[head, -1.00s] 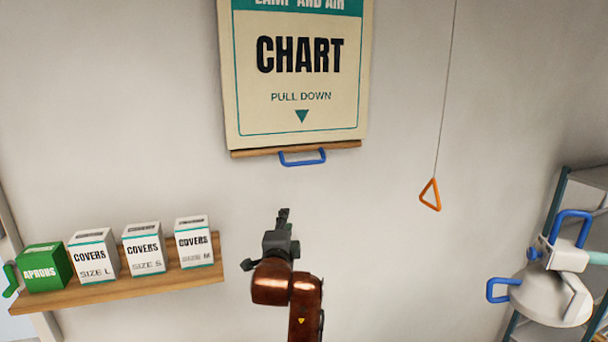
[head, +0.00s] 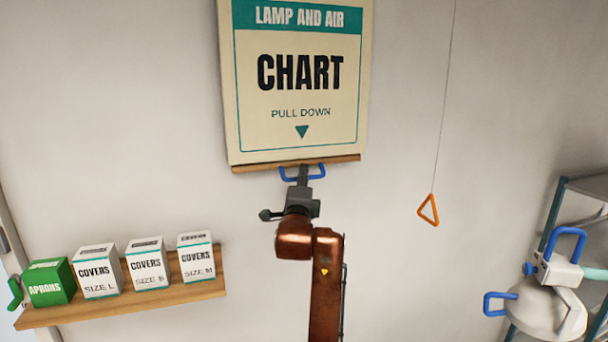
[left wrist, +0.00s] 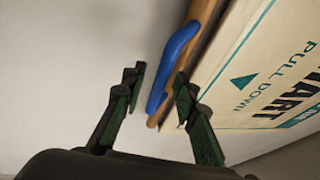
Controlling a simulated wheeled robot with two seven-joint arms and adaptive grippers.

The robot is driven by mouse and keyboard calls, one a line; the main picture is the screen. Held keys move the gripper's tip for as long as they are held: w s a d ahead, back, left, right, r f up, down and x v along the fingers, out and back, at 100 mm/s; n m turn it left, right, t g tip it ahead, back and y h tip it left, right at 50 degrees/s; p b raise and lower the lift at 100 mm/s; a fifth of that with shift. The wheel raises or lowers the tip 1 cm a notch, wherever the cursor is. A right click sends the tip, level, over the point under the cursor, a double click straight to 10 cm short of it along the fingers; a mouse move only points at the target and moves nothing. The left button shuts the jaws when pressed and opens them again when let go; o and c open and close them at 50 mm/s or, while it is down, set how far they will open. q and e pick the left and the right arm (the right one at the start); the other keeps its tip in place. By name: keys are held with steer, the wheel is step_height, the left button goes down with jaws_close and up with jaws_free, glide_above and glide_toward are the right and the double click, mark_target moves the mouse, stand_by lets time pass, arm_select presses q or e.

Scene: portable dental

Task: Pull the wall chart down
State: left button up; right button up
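The cream and teal wall chart (head: 300,112) hangs on the wall, with a wooden bar (head: 250,166) along its bottom edge. A blue handle (head: 317,175) hangs under the bar. My left gripper (head: 303,170) is raised to the handle and covers its middle in the head view. In the left wrist view, my left gripper (left wrist: 159,76) is open, with its two dark fingers apart. The blue handle (left wrist: 178,60) shows just beyond and between the fingertips, near the right one; I cannot tell whether they touch. My right gripper is not in view.
An orange triangular pull (head: 428,210) hangs on a cord to the right. A wooden shelf (head: 130,306) at lower left holds a green aprons box (head: 48,284) and white covers boxes (head: 146,264). White equipment with blue handles (head: 540,305) stands at lower right. The wall around the chart is bare.

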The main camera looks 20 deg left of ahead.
arm_select(q)
steer(key=shift+w, duration=0.1)
steer(key=shift+c, duration=0.4)
jaws_close()
stand_by(0.3)
